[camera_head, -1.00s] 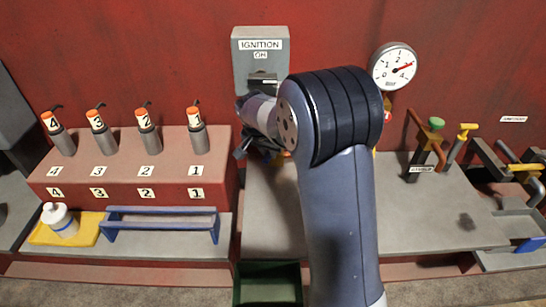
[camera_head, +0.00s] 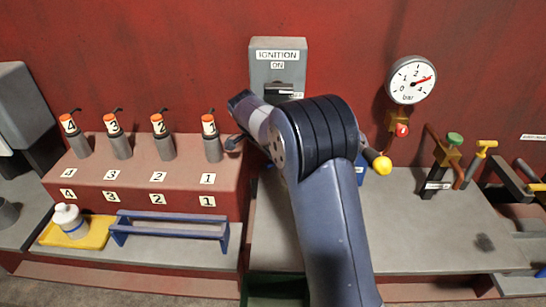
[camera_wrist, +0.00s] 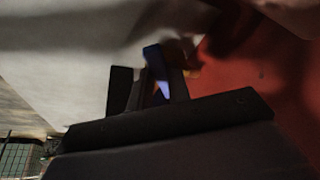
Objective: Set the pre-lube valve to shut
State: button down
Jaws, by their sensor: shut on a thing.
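In the wrist view my gripper (camera_wrist: 148,92) is shut on a narrow dark blue piece (camera_wrist: 153,62), in front of a pale surface and a red one. The picture is dark and blurred there, and I cannot tell for sure that this piece is the pre-lube valve's handle. In the head view my arm hides the gripper's tips and what they hold. A yellow ball knob (camera_head: 382,166) on a dark stem shows just right of my wrist. No readable pre-lube label shows.
An ignition box (camera_head: 278,70) marked ON is behind my wrist. A pressure gauge (camera_head: 411,80) reads high, with a red-knobbed brass fitting (camera_head: 400,125) below. A green-knobbed valve (camera_head: 454,141) and a yellow T-handle (camera_head: 487,144) stand right. Several numbered injectors (camera_head: 163,137) stand left.

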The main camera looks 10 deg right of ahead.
jog(key=c, duration=1.3)
grip_release()
jog(key=v, duration=1)
jog(key=shift+a+r, duration=0.2)
jog(key=shift+r, duration=0.2)
jog(key=shift+c, duration=0.5)
